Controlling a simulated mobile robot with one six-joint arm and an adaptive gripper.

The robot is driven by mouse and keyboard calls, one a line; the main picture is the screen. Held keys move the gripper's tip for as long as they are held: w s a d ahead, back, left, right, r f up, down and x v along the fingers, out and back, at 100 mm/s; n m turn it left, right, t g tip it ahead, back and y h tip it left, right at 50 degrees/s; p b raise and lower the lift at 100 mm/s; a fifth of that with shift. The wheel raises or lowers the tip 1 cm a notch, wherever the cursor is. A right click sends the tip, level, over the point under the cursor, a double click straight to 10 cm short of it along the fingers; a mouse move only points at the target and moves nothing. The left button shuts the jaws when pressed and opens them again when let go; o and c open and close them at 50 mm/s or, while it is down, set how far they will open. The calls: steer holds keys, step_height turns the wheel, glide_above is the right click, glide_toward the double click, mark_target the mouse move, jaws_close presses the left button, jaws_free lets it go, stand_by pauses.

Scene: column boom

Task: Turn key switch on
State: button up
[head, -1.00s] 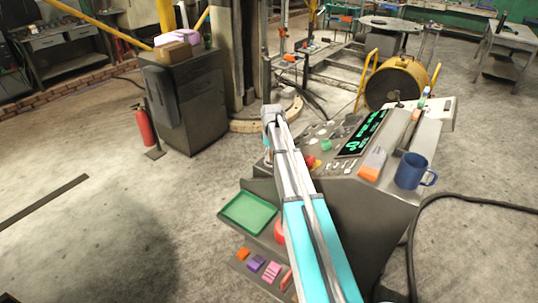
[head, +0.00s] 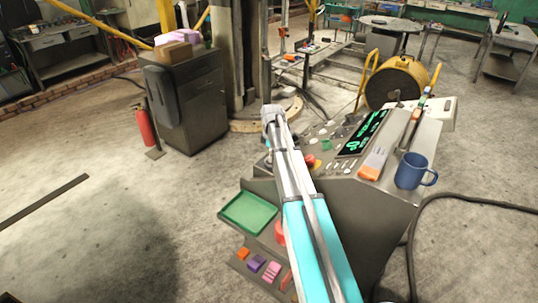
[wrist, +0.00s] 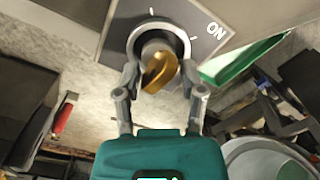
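In the wrist view, the key switch is a gold key (wrist: 160,72) in a round grey collar on a dark plate (wrist: 122,33). White tick marks ring the collar, and the "ON" label (wrist: 215,30) is at its upper right. The key's bow is tilted, its top leaning right. My gripper (wrist: 160,77) is open, one finger on each side of the key, with small gaps that look clear of it.
The console carries a green-lit display (head: 362,133), an orange-ended item (head: 370,172) and a blue mug (head: 411,171). A green tray (head: 249,213) sits at its left side. A dark cabinet (head: 190,105) and red extinguisher (head: 145,128) stand farther left. The floor between is open.

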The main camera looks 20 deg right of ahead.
steer(key=shift+n, duration=0.6)
step_height(320, 180, up, 14)
steer(key=p, duration=1.4)
steer(key=s+a+f+m+b, duration=0.7)
steer(key=s+f+b, duration=0.3)
steer(key=s, duration=0.3)
steer(key=s+a+f+m+b, duration=0.7)
steer(key=s+a+f+b, duration=0.1)
steer(key=s+f+b, duration=0.3)
steer(key=shift+s+a+f+b, duration=0.3)
steer(key=shift+s+f, duration=0.05)
steer(key=shift+s, duration=0.55)
steer(key=shift+w+r, duration=0.1)
steer(key=w+d+r+n+p, duration=0.3)
steer(key=w+d+r+p, duration=0.5)
steer(key=w+r+p, duration=0.3)
steer(key=w+d+r+n+p, duration=0.3)
steer(key=w+d+r+p, duration=0.4)
steer(key=w+r+p, duration=0.4)
steer(key=w, duration=0.3)
steer(key=shift+w+d, duration=0.3)
steer(key=shift+d, duration=0.1)
